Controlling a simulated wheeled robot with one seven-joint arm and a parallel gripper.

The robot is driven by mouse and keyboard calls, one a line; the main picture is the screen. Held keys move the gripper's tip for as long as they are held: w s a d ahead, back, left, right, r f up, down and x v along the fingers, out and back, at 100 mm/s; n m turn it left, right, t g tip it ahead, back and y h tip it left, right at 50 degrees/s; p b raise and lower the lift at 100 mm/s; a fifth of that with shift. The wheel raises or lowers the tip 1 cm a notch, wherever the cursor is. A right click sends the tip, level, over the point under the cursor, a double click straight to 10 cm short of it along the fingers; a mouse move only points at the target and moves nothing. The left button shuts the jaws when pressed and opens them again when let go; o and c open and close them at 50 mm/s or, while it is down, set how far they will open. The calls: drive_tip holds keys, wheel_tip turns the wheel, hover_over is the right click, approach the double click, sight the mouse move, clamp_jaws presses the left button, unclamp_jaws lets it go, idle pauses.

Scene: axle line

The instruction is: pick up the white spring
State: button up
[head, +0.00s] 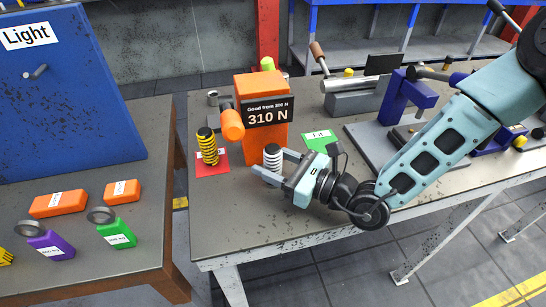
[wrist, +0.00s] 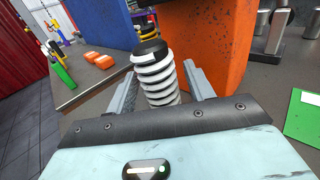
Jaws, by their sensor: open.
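The white spring (head: 272,157) stands on the table in front of the orange spring tester, with a dark cap on top. In the wrist view the white spring (wrist: 157,78) rises between the two fingers, close in front of the palm. My gripper (head: 275,168) is open, with one finger on each side of the spring. In the wrist view my gripper (wrist: 164,85) shows a gap beside the spring on the right; contact on the left cannot be told. The spring's lower end is hidden by the gripper.
The orange tester (head: 262,88) with its "310 N" sign stands just behind. A yellow spring (head: 208,148) stands on a red card (head: 212,168) to the left. A green "Fit" card (head: 318,139) lies to the right. The table front (head: 255,225) is clear.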

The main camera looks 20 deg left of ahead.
sight(273, 151)
drive_tip(key=c, duration=1.1)
clamp_jaws()
drive_tip(key=shift+r, duration=0.1)
drive_tip(key=shift+r, duration=0.5)
wheel_tip(273, 151, up, 2)
drive_tip(key=shift+r+b, duration=0.1)
drive_tip(key=shift+b, duration=0.25)
drive_tip(key=v, duration=1.8)
drive_tip(key=shift+b, duration=0.4)
drive_tip(key=shift+s+r, duration=0.1)
drive_tip(key=shift+a, duration=0.1)
